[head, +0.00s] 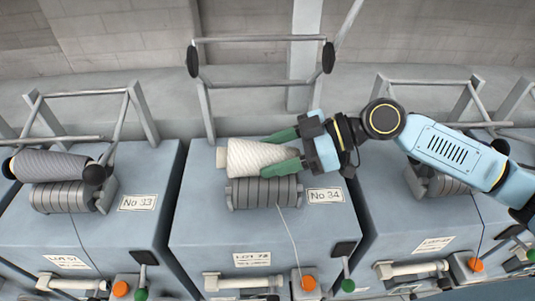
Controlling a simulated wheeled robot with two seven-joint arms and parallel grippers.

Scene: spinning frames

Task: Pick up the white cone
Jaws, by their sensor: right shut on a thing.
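The fingers hide part of that end. My left gripper is not in view.
A metal frame with black discs (193,61) stands raised behind the cone. Machine No 33 (138,203) on the left holds a grey cone (48,164) on its roller. A thread (291,235) runs down the front of No 34. Levers and orange knobs (309,282) line the front.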

